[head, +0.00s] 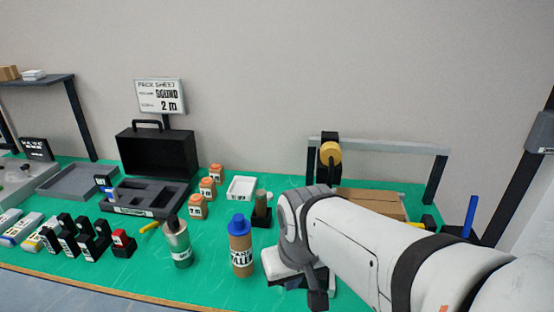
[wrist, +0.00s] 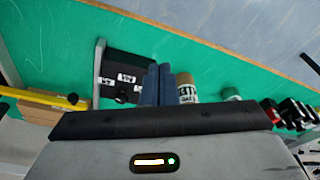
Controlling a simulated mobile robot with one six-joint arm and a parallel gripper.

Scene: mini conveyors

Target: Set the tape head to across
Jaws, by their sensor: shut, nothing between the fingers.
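The tape head (head: 330,152), black with a tan roll, sits on a grey bridge frame (head: 395,146) at the back right in the head view. Its set direction cannot be told. A black panel (wrist: 118,66) with small white labels (wrist: 126,78) and a dark round part shows in the wrist view; the labels are too small to read. My gripper (wrist: 160,68) is shut and empty, its dark fingers side by side just right of the panel in that picture. Touching or apart cannot be told. In the head view my arm hides most of the area around the gripper.
A cardboard box (head: 372,203) lies under the bridge. A blue-capped bottle (head: 241,255) and a green-banded can (head: 178,245) stand left of my arm. A black tray (head: 145,198), orange blocks (head: 198,208) and a white tray (head: 241,187) stand farther left.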

